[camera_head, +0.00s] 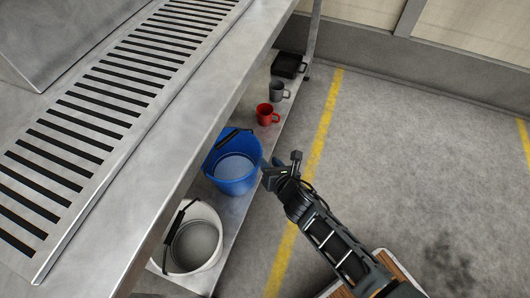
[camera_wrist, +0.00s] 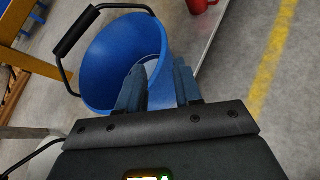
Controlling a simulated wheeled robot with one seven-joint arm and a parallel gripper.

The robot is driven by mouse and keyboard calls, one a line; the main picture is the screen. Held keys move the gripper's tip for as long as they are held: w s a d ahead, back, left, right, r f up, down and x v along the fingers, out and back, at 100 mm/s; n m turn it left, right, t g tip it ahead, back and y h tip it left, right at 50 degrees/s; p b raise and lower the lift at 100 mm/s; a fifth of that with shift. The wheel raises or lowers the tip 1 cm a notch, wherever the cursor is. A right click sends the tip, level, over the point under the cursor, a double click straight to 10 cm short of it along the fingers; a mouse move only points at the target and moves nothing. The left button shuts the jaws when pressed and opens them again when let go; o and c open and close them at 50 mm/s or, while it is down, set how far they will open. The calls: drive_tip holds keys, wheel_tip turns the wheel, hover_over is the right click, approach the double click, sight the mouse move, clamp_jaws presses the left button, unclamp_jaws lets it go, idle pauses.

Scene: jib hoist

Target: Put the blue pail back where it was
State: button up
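The blue pail (camera_head: 232,187) stands on the low shelf (camera_head: 237,215) under the metal bench, its black handle lying toward the back left. My gripper (camera_head: 271,167) is at the pail's right side, close to its rim. In the wrist view the blue pail (camera_wrist: 100,65) fills the upper left. My gripper's fingers (camera_wrist: 160,80) are apart there, the left one in front of the pail's inside and the right one by its right edge. I cannot tell whether they touch the rim.
A white pail (camera_head: 192,245) stands nearer on the same shelf. Beyond the blue pail are a red mug (camera_head: 266,115), a grey mug (camera_head: 279,91) and a black box-like pan (camera_head: 289,65). The slatted bench top (camera_head: 110,90) overhangs.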

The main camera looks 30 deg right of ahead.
drive_tip(key=shift+s+r, duration=0.3)
drive_tip(key=shift+s, duration=0.3)
drive_tip(key=shift+a, duration=0.1)
drive_tip(key=s+a+r+m+y, duration=0.1)
drive_tip(key=s+r+m, duration=0.2)
drive_tip(key=s+m, duration=0.3)
drive_tip(key=s+a+r+m+t, duration=0.1)
drive_tip(key=s+a+r+m, duration=0.15)
drive_tip(key=s, duration=0.45)
drive_tip(key=s+a+r+m+y, duration=0.1)
drive_tip(key=s+r+m, duration=0.2)
drive_tip(key=s+m, duration=0.3)
drive_tip(key=s+r+m+t, duration=0.1)
drive_tip(key=s+r+m, duration=0.6)
drive_tip(key=r, duration=0.4)
drive_tip(key=s+d+r+m, duration=0.1)
drive_tip(key=s+r+m, duration=0.6)
drive_tip(key=r, duration=0.5)
drive_tip(key=shift+d+m+t, duration=0.25)
drive_tip(key=shift+m+t, duration=0.15)
drive_tip(key=shift+m, duration=0.45)
drive_tip(key=shift+s+r, duration=0.1)
drive_tip(key=shift+r, duration=0.05)
